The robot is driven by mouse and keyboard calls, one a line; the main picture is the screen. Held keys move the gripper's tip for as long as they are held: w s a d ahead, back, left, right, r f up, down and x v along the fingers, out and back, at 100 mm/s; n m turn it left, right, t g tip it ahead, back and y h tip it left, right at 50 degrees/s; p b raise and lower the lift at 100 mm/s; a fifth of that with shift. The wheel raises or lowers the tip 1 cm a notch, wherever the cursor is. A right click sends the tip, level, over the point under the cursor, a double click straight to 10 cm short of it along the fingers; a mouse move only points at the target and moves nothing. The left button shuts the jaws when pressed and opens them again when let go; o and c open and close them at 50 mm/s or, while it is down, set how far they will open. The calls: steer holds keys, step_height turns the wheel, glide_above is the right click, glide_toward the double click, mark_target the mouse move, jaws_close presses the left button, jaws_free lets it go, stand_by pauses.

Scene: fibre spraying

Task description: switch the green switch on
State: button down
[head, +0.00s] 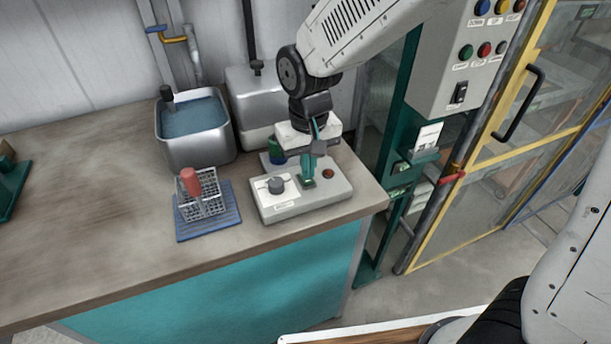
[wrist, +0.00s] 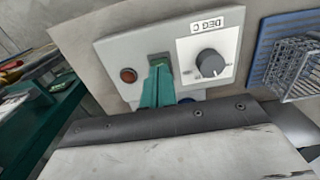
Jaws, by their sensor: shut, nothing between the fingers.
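The control box (head: 288,209) is pale grey and sits near the right end of the bench. Its green switch (head: 309,184) is at the tips of my gripper (head: 308,176), between a grey dial and a dark red lamp. My gripper's teal fingers are shut and empty, pointing down at the switch. In the wrist view, part of the green switch (wrist: 160,60) shows just beyond the fingertips (wrist: 158,68). The fingers hide the rest of it. I cannot tell whether they touch it or which way it is tipped.
The dial (wrist: 210,63) and the lamp (wrist: 128,75) flank the fingers closely. A wire rack (head: 202,204) with a red-topped item stands on a blue mat left of the box. A metal water bath (head: 194,145) stands behind.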

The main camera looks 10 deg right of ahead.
mark_target(308, 181)
steer(key=shift+f, duration=0.85)
stand_by(0.3)
steer(key=shift+r, duration=3.55)
steer(key=s+d+r+m, duration=0.1)
steer(key=s+d+r, duration=0.1)
steer(key=s+d, duration=0.4)
steer(key=s+d+r+m+t, duration=0.1)
steer(key=s+d+r, duration=0.2)
steer(key=s+d, duration=0.4)
steer(key=s+d+r+m, duration=0.1)
steer(key=s+d+r, duration=0.2)
steer(key=s+d, duration=0.3)
steer(key=shift+s+d, duration=0.3)
steer(key=shift+d, duration=0.55)
